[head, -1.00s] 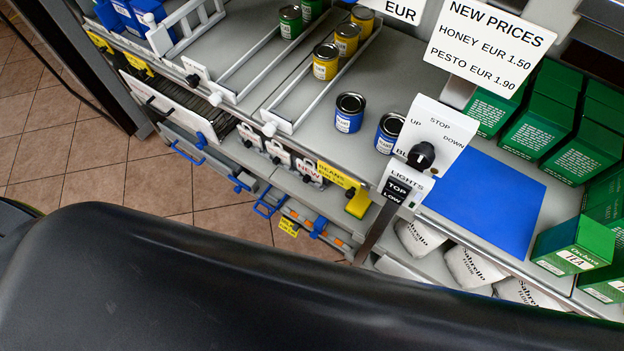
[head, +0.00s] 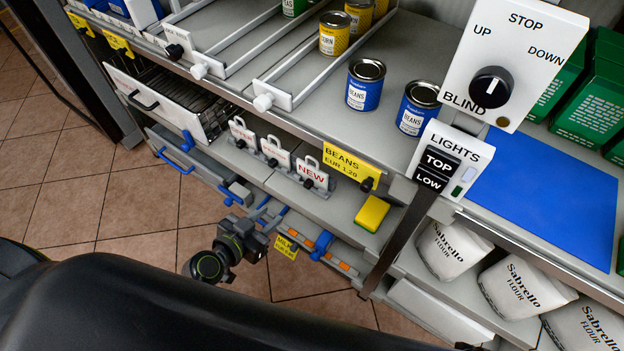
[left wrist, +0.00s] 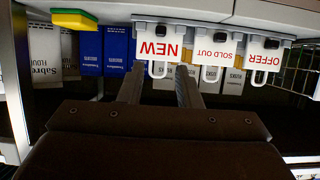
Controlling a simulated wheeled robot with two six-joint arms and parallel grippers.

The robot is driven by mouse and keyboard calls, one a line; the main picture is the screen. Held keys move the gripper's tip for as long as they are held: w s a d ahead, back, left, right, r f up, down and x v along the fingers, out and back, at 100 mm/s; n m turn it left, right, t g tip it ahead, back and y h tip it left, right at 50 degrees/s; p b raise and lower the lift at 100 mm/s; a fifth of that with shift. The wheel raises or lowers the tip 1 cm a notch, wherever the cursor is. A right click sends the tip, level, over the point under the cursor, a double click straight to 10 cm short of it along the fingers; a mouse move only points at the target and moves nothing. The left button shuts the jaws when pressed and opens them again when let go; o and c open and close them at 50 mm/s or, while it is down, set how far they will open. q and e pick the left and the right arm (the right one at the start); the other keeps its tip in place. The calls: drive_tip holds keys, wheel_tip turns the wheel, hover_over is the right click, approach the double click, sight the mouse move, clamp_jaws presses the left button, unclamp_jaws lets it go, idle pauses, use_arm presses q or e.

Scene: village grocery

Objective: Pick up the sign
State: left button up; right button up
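Three small white signs with loop handles stand in a row on the lower shelf: OFFER (head: 240,133), SOLD OUT (head: 275,152), its words hard to read in the head view, and NEW (head: 313,175). In the left wrist view they appear upside down: NEW (left wrist: 160,48), SOLD OUT (left wrist: 213,52) and OFFER (left wrist: 264,56). My left gripper (head: 258,228) is below and in front of the row. In the left wrist view its two fingers (left wrist: 160,88) are apart and empty, pointing toward the NEW sign's handle. My right gripper is not in view.
A yellow sponge (head: 372,213) lies right of the NEW sign. A yellow BEANS price tag (head: 350,165) hangs on the shelf edge above. A LIGHTS panel (head: 450,160) and a dark post stand to the right. A wire drawer (head: 180,100) is at left. The tiled floor in front is clear.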

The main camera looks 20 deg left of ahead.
use_arm(q)
approach(305, 187)
drive_tip(key=w+d, duration=0.1)
drive_tip(key=w, duration=0.2)
drive_tip(key=shift+s+f+b+x, duration=0.1)
drive_tip(key=shift+f+b+x, duration=0.05)
drive_tip(key=shift+x, duration=0.8)
drive_tip(key=shift+s+f+b+x, duration=0.1)
drive_tip(key=shift+f+b+x, duration=0.05)
drive_tip(key=shift+x, duration=0.85)
drive_tip(key=shift+f+b+x, duration=0.15)
drive_tip(key=shift+x, duration=0.8)
clamp_jaws()
